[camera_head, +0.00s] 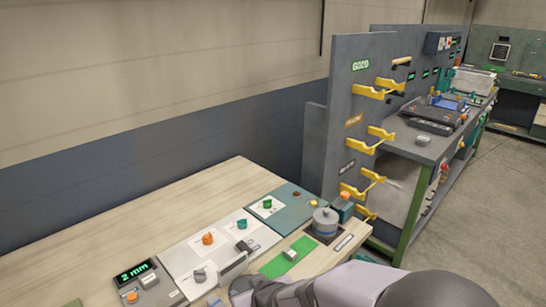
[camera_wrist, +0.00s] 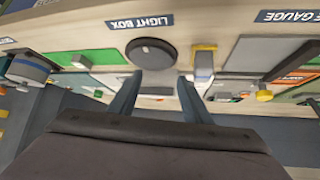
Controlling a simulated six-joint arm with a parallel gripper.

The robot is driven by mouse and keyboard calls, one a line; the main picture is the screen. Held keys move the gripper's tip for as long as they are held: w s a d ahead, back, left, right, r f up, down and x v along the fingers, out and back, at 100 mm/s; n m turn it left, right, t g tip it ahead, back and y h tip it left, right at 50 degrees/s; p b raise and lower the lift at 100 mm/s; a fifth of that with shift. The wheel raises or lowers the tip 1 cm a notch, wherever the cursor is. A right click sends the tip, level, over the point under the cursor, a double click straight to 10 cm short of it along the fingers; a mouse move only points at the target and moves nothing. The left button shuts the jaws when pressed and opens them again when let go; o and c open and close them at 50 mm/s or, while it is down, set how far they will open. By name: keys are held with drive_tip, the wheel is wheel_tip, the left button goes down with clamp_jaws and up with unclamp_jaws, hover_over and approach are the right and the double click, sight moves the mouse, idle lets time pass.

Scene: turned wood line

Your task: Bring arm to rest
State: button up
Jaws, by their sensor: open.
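My gripper (camera_wrist: 157,85) shows in the wrist view with its two grey fingers spread apart and nothing held between them. Beyond the fingertips are a dark round disc (camera_wrist: 152,54) and a label reading LIGHT BOX (camera_wrist: 139,22). In the head view my grey arm crosses the lower right edge, over the near side of the wooden bench (camera_head: 130,222). The fingers cannot be made out clearly there.
A display reading 2 mm (camera_head: 134,271) stands on the bench's left. White panels with orange and green pieces, a green mat (camera_head: 286,258) and a grey round device (camera_head: 325,222) lie nearby. A grey panel with yellow brackets (camera_head: 371,91) rises behind. The bench's back left is clear.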

drive_tip(key=shift+m+g+h, duration=0.6)
drive_tip(key=shift+h, duration=0.3)
drive_tip(key=d, duration=0.2)
drive_tip(key=s+d, duration=0.1)
drive_tip(key=d, duration=0.1)
drive_tip(key=s+d+f, duration=0.1)
drive_tip(key=d, duration=0.1)
drive_tip(key=shift+d, duration=0.3)
drive_tip(key=s+d+m+g+h+p, duration=0.1)
drive_tip(key=s+d+m+g, duration=0.3)
drive_tip(key=s+d, duration=1.1)
drive_tip(key=s+g+h, duration=0.1)
drive_tip(key=g, duration=0.1)
drive_tip(key=shift+f+g+h+p, duration=0.25)
drive_tip(key=shift+g+h+p, duration=0.05)
drive_tip(key=shift+p, duration=0.1)
drive_tip(key=shift+a, duration=0.1)
